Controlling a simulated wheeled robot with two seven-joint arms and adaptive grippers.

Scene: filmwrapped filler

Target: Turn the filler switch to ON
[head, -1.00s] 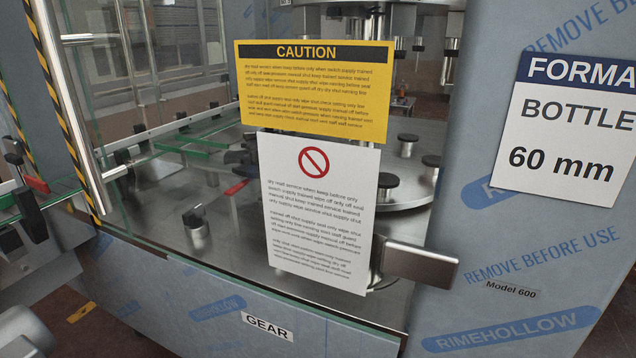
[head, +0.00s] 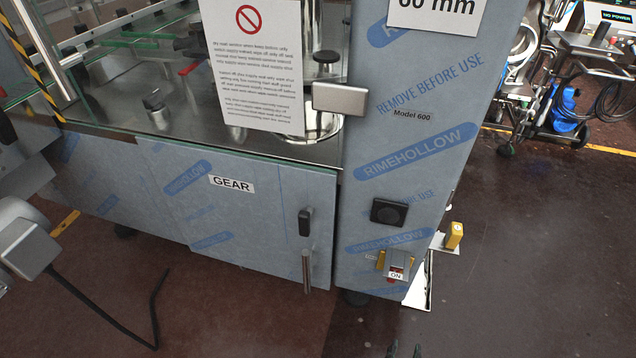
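The filler (head: 300,215) is a machine clad in grey-blue film. Low on its right column is a small switch panel (head: 396,274) with a white ON label, some red and yellow side pieces. It is too small to tell the switch position. Above it sits a black square plate with a round centre (head: 389,212). My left gripper is not in view.
A door marked GEAR (head: 231,184) has a black latch and a metal handle (head: 306,270). A yellow block on a plate (head: 454,235) juts from the column's right side. A cart with cables (head: 560,105) and a NO POWER screen (head: 618,16) stand at upper right. The floor at lower right is clear.

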